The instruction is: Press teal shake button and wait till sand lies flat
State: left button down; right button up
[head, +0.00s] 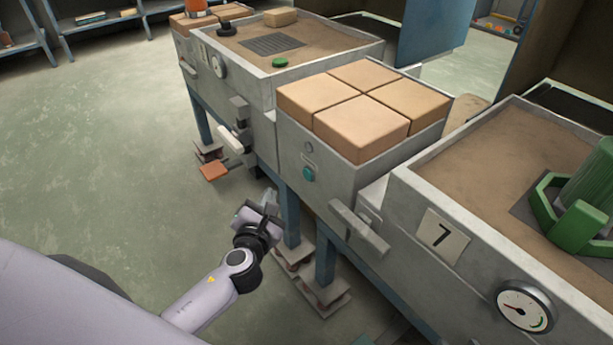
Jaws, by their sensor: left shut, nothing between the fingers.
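The teal button (308,174) sits on the front face of the grey middle box, below a small round grey fitting (309,147). My left gripper (269,200) is shut and empty. In the picture it is below and to the left of the button, apart from it. Sand (500,160) shows in the grey box marked 7 at the right, around a green handled piece (585,200). More sand (330,45) shows in the grey box at the back, and looks mostly level. My right gripper is not in view.
Tan blocks (360,132) top the middle box. A pale lever (358,228) sticks out right of the button, and another handle (231,140) sticks out at left. An orange pedal (214,171) and blue legs stand below. The floor at left is clear.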

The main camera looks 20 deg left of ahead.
aim_at(308, 174)
pick_arm(q)
jog(key=w+d+b, duration=0.1)
jog(key=w+d, duration=0.2)
jog(key=w, duration=0.3)
jog(key=shift+d+b, duration=0.3)
jog(key=shift+b, duration=0.1)
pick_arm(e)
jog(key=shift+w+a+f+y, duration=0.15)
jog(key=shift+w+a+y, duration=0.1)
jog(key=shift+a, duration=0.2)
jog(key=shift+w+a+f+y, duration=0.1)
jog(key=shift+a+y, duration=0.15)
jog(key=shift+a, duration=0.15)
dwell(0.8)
pick_arm(q)
jog(key=shift+w+d, duration=0.2)
jog(key=shift+w, duration=0.15)
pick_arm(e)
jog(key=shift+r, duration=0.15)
